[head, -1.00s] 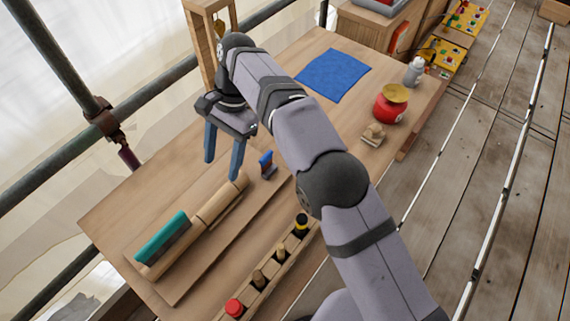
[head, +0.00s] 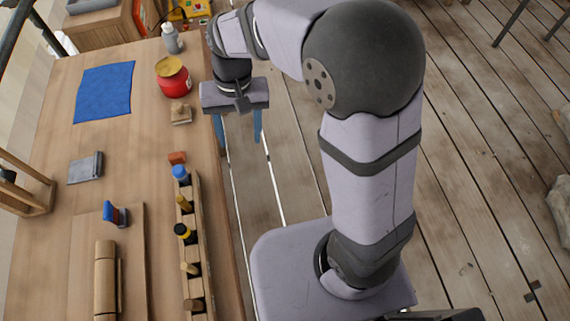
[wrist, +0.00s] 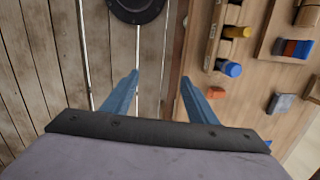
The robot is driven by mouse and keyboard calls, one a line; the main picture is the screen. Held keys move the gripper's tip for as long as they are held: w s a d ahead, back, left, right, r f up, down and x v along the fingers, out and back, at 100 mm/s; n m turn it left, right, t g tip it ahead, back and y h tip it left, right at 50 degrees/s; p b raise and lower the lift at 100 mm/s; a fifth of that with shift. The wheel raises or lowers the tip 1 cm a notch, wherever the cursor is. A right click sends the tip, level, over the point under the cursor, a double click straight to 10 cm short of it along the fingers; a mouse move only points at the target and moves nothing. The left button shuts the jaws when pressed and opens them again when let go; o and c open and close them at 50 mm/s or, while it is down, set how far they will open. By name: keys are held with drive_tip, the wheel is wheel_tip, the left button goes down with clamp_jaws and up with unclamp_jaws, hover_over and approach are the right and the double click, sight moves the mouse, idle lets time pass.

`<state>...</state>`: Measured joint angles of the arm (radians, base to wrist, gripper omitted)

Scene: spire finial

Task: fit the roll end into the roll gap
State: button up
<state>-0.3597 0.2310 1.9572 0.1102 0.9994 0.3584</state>
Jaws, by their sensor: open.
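A pale wooden roll (head: 105,280) lies on a thin board (head: 136,270) at the lower left of the head view, cut off by the frame's bottom edge. I cannot tell which part is the roll end, and no roll gap can be made out. My gripper (head: 238,138) is open and empty, pointing down past the right edge of the workbench (head: 60,235), over the plank floor. In the wrist view, its two blue fingers (wrist: 159,78) are spread with nothing between them, the bench lying to their right.
A wooden rack (head: 200,225) with several coloured handles runs along the bench edge. Nearby are a blue-and-red piece (head: 116,214), an orange block (head: 177,158), a grey block (head: 86,168), a red pot (head: 173,82), a bottle (head: 171,40) and a blue cloth (head: 103,92).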

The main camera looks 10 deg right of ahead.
drive_tip(key=s+d+f, duration=0.4)
drive_tip(key=s+d, duration=0.6)
drive_tip(key=d, duration=0.5)
drive_tip(key=shift+s+n+t+h, duration=0.3)
drive_tip(key=shift+s+t+h, duration=0.1)
